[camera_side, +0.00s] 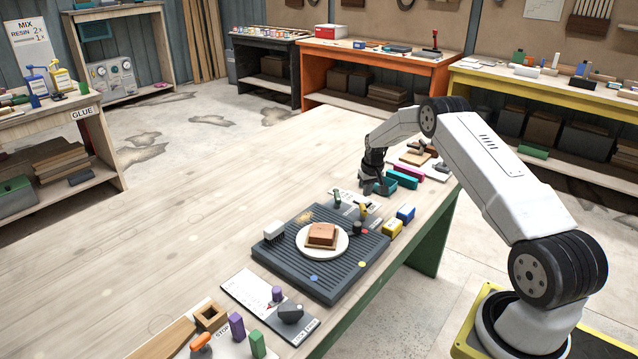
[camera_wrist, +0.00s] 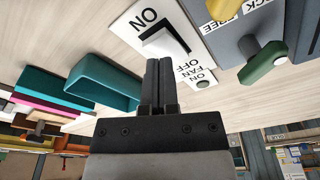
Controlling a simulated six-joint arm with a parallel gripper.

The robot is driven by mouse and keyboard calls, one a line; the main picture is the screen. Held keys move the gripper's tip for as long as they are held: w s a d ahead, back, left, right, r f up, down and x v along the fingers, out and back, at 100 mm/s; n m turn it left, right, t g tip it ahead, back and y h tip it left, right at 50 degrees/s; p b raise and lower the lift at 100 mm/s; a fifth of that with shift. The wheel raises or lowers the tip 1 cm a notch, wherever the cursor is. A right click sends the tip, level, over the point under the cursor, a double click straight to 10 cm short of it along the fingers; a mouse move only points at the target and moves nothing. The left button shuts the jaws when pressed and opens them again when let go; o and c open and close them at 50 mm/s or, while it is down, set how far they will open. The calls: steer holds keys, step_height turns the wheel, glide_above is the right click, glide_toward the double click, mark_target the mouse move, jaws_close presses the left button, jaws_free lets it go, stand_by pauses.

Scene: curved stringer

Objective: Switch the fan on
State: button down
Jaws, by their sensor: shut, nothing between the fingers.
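The fan switch is a white plate (camera_wrist: 197,72) with a white rocker (camera_wrist: 163,42) in the wrist view. ON is printed beyond the rocker, and OFF and FAN are on the near side. A dark gap shows along the rocker's edge; I cannot tell for sure which end is pressed in. My gripper (camera_wrist: 160,62) is shut and empty, its fingertips over the plate close to the rocker, partly covering it. I cannot tell whether they touch. In the side view my gripper (camera_side: 374,188) is low over the table beside the teal tray.
A grey panel with a green knob (camera_wrist: 263,62) is close on the right. A ribbed grey mat (camera_side: 350,275) with a plate (camera_side: 337,252) is nearby. The table's left side (camera_side: 230,180) is clear.

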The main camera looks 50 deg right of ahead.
mark_target(367, 201)
steer(key=shift+f, duration=1.05)
stand_by(1.0)
steer(key=shift+r, duration=3.5)
steer(key=shift+w+a+r, duration=0.1)
steer(key=shift+a+r, duration=0.15)
steer(key=shift+a, duration=0.2)
steer(key=s+a+r+n, duration=0.2)
steer(key=a+r, duration=0.2)
steer(key=a, duration=0.7)
steer(key=s+a+r+n, duration=0.15)
steer(key=a+r, duration=0.25)
steer(key=a, duration=0.6)
steer(key=s+a+r+n+t, duration=0.1)
steer(key=s+a+n, duration=0.1)
steer(key=s+a, duration=1.3)
steer(key=s, duration=0.3)
steer(key=shift+s+r+y, duration=0.25)
steer(key=shift+r+y, duration=0.15)
